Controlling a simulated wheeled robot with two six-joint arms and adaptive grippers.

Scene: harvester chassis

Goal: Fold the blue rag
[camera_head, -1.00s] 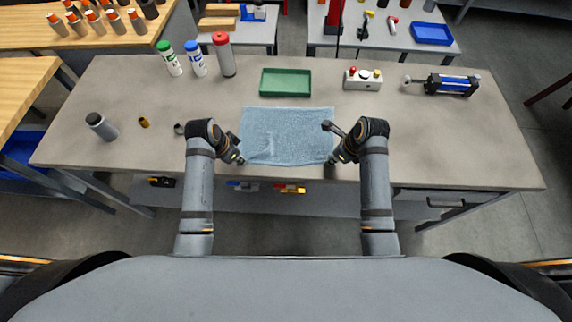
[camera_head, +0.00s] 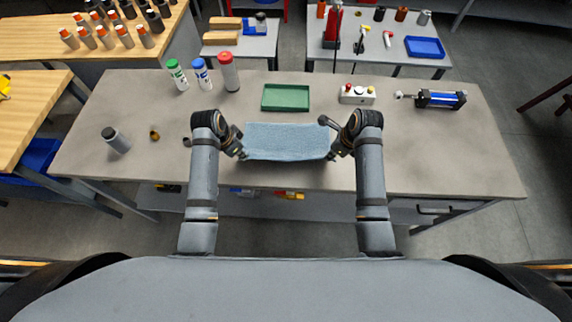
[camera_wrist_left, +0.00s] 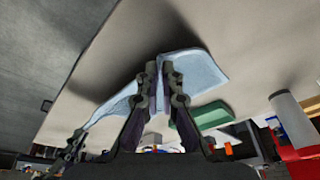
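The light blue rag (camera_head: 286,141) lies on the grey workbench, with its near edge drawn up between my two grippers. In the head view it looks like a wide, short strip. My left gripper (camera_head: 241,154) is at its near left corner. In the left wrist view the left fingers (camera_wrist_left: 161,70) are close together with rag cloth (camera_wrist_left: 197,68) pinched between them. My right gripper (camera_head: 332,154) is at the near right corner. In the left wrist view the cloth stretches toward the right gripper (camera_wrist_left: 80,138), which seems closed on it. The rag's underside on the bench is hidden.
A green tray (camera_head: 286,97) stands just behind the rag. A button box (camera_head: 357,94) and a blue cylinder device (camera_head: 440,99) are to the right. Several bottles (camera_head: 202,74) stand at the back left, and a grey bottle (camera_head: 116,141) at the left. The right bench surface is clear.

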